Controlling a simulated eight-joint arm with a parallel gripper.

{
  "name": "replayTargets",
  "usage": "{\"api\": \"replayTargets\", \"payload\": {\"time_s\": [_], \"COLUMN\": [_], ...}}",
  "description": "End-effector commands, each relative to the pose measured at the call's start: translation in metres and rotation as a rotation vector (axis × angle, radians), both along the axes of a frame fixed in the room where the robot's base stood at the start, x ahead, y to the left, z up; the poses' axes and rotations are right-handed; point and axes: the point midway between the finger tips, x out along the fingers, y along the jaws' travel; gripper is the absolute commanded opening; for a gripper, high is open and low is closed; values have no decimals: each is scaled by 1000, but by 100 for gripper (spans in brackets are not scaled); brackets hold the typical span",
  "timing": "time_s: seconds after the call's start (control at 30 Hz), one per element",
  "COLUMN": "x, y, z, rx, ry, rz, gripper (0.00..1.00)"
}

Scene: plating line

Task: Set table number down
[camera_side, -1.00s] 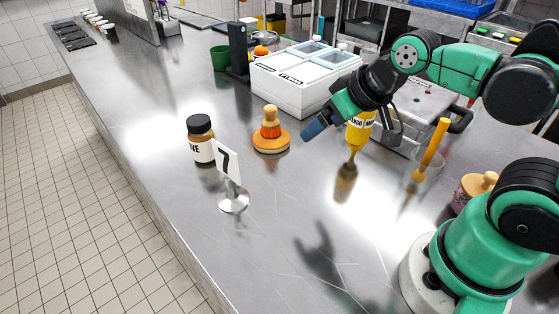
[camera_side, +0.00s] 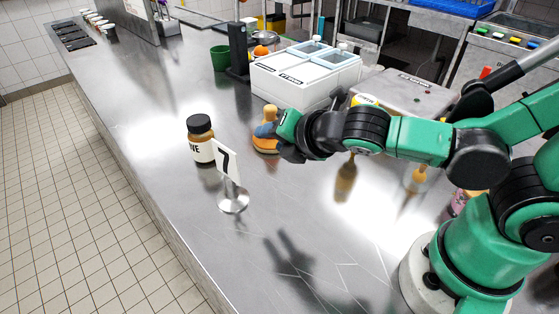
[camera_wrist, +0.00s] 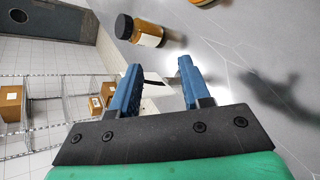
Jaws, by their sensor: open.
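The table number (camera_side: 228,165), a white card with a black 7 on a round metal foot, stands upright on the steel counter (camera_side: 215,275). My gripper (camera_side: 266,132) is open and empty, above the counter to the right of and behind the card in the side view. One blue finger shows there, and the rest of the jaws is hard to make out. In the wrist view both blue fingers of my gripper (camera_wrist: 160,65) are spread apart, with a small white-and-dark piece, perhaps the card, between and beyond them.
A dark-lidded jar (camera_side: 201,138) stands just behind the card; it also shows in the wrist view (camera_wrist: 149,34). A white bin box (camera_side: 290,88) stands further back. The counter's front is clear.

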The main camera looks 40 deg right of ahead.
Motion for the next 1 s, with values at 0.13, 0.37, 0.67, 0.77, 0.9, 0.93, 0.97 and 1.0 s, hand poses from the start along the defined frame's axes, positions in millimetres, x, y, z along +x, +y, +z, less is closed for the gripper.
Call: {"api": "replayTargets", "payload": {"time_s": [0.13,0.37,0.67,0.77,0.9,0.93,0.97,1.0], "x": [-4,-9,9,17,31,33,35,37], "y": [31,51,53,53,55,56,56,56], "z": [3,7,0,-4,-9,-10,-11,-12], "rx": [-452,-790,-807,-807,-806,-806,-806,-805], "ry": [-112,-208,-210,-210,-210,-209,-209,-209], "rz": [354,570,577,575,576,577,577,578], "gripper": [42,42,42,42,42,42,42,42]}}
